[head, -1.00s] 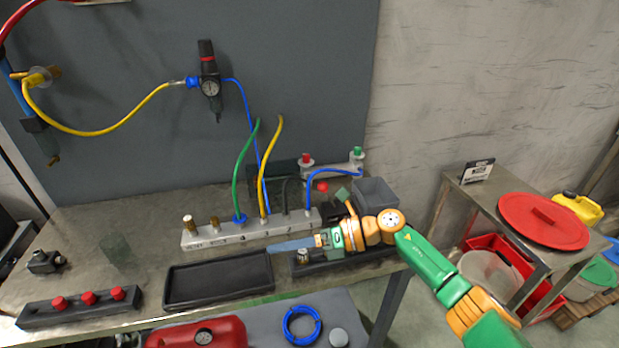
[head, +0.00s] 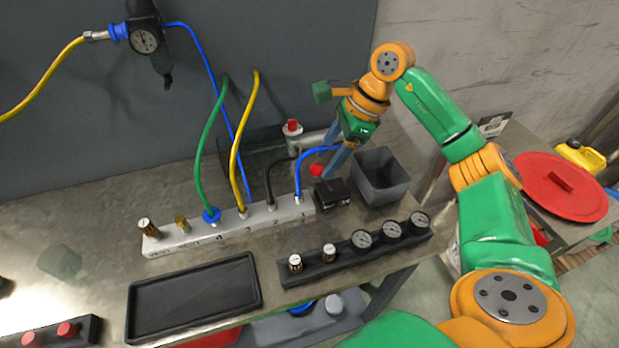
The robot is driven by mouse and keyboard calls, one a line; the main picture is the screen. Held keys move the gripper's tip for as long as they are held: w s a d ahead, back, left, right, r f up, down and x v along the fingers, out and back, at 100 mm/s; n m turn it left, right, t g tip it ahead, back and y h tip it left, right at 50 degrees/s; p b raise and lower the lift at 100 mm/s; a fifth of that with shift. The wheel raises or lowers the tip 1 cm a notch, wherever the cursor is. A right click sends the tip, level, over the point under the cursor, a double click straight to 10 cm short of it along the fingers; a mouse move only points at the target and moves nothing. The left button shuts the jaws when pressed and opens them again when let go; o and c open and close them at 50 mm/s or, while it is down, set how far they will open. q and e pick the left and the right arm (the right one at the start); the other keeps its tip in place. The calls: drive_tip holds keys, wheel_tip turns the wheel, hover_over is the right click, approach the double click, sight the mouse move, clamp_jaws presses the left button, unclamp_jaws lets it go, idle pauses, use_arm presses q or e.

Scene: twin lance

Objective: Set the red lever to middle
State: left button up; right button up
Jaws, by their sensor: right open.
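The red lever (head: 316,170) shows as a red knob at the left of a small black valve box (head: 332,196), on the bench just right of the grey manifold. My right gripper (head: 337,164) points down above the valve box, its blue fingers just right of the red knob. It is open and holds nothing that I can see. Whether a finger touches the lever is not clear, and the lever's shaft is mostly hidden. My left gripper is not in view.
The manifold (head: 180,240) with green, yellow, black and blue hoses stands left. A grey bin (head: 383,178) is close right of the gripper. A rack of gauges (head: 345,262) and an empty black tray (head: 142,310) lie in front.

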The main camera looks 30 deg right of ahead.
drive_tip(key=shift+s+f+b, duration=0.1)
drive_tip(key=shift+f+b, duration=0.4)
drive_tip(key=shift+f, duration=0.15)
drive_tip(key=p+x, duration=0.1)
drive_tip(key=x, duration=0.6)
clamp_jaws()
drive_tip(key=shift+d, duration=0.15)
drive_tip(key=shift+d, duration=0.15)
drive_tip(key=shift+r, duration=0.1)
idle(0.4)
